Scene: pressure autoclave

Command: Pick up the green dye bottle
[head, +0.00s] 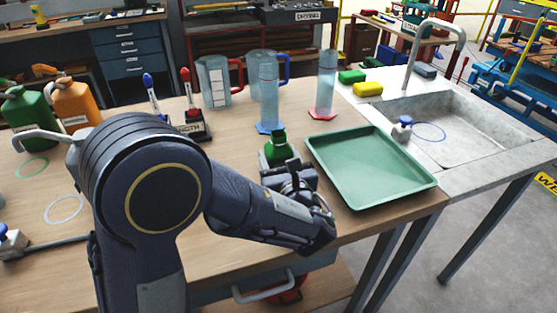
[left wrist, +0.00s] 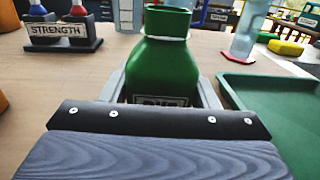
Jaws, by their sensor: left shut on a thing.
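A second, larger green bottle (head: 24,112) stands at the far left. My right gripper is not in view.
A green tray (head: 415,185) lies just right of the held bottle. Clear cylinders (head: 268,88) and jugs (head: 215,88) stand behind it. A STRENGTH stand (head: 193,133) is behind left, and an orange bottle (head: 78,100) farther left. A sink (head: 470,125) is at the right.

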